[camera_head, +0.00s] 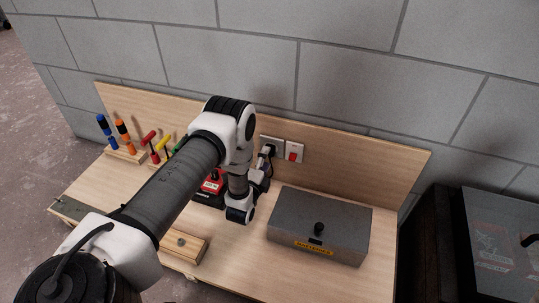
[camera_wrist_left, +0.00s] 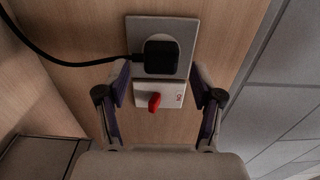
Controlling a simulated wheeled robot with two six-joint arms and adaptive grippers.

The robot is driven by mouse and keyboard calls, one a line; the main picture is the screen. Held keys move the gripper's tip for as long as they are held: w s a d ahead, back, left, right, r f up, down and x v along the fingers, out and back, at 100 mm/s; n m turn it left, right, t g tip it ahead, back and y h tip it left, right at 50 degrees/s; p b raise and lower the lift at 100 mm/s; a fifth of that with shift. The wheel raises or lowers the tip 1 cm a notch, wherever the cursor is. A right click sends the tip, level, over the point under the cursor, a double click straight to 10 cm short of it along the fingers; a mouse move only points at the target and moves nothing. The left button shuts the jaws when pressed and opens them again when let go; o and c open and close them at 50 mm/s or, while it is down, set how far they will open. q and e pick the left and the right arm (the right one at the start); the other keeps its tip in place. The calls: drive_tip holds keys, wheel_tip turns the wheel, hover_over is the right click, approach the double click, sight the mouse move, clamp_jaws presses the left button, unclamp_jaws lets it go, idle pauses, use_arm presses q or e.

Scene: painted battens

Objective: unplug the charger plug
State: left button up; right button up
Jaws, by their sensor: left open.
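The black charger plug (camera_wrist_left: 161,57) sits in the upper grey wall socket plate (camera_wrist_left: 136,28) in the left wrist view, with its black cable (camera_wrist_left: 70,62) running off to the left. In the head view the socket (camera_head: 277,143) is on the wooden back panel, and the plug is largely hidden by my gripper. My left gripper (camera_head: 265,163) is in front of the socket. In the left wrist view its open fingers (camera_wrist_left: 160,72) stand either side of the plug, apart from it. A switch plate with a red switch (camera_wrist_left: 154,102) adjoins the socket. My right gripper is not in view.
A grey battery box (camera_head: 318,222) stands on the bench right of my gripper. A red and black device (camera_head: 211,186) is partly hidden behind my arm. Racked screwdrivers (camera_head: 121,132) and other tools stand at the left. A wooden block (camera_head: 188,243) lies near the front.

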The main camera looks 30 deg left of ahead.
use_arm(q)
drive_tip(key=x, duration=0.3)
drive_tip(key=shift+r, duration=0.1)
idle(1.4)
clamp_jaws()
drive_tip(key=shift+s+p, duration=0.1)
drive_tip(key=shift+p, duration=0.25)
drive_tip(key=shift+p+v, duration=1.9)
drive_tip(key=shift+v, duration=1.05)
